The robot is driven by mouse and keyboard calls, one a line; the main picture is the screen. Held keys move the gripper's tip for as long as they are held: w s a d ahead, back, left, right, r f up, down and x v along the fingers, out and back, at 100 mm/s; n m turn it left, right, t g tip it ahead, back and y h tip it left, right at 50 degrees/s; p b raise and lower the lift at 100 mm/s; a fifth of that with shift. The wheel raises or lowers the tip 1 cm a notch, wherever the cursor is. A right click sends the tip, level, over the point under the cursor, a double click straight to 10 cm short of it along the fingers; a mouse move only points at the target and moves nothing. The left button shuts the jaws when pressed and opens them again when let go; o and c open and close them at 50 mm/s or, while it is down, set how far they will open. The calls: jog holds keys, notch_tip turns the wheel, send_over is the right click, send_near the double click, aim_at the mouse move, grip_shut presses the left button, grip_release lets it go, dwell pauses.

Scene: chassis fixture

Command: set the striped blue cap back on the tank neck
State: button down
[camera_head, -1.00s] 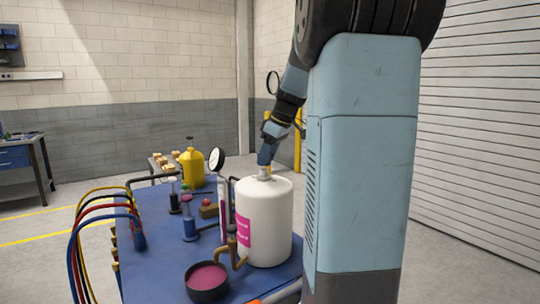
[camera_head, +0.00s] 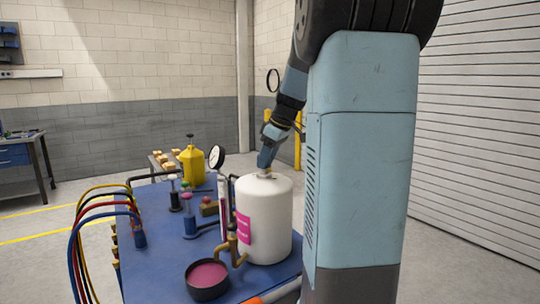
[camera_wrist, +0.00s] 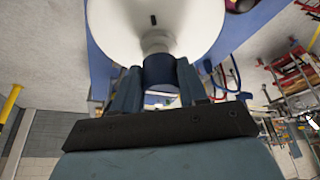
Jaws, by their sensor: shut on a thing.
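The white tank (camera_head: 265,225) with a pink label stands upright at the right of the blue bench. Its short neck (camera_wrist: 157,42) shows in the wrist view. My gripper (camera_head: 265,164) is directly above the neck. In the wrist view, its fingers (camera_wrist: 158,88) are shut on the dark blue cap (camera_wrist: 159,70). The cap lines up with the neck and appears to meet its end; I cannot tell whether it is seated. Its stripes cannot be made out. In the head view the cap is too small or hidden to tell.
A pressure gauge (camera_head: 217,157) stands close left of the tank. A brass pipe fitting (camera_head: 237,252) and a round pan of pink liquid (camera_head: 207,279) are in front. A yellow jug (camera_head: 192,166) and coloured hoses (camera_head: 88,225) are farther left on the bench (camera_head: 165,230).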

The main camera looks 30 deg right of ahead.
jog(key=shift+f, duration=0.4)
jog(key=shift+f, duration=0.5)
dwell(0.3)
jog(key=c, duration=0.5)
grip_release()
jog(key=shift+r, duration=0.1)
jog(key=shift+r, duration=2.9)
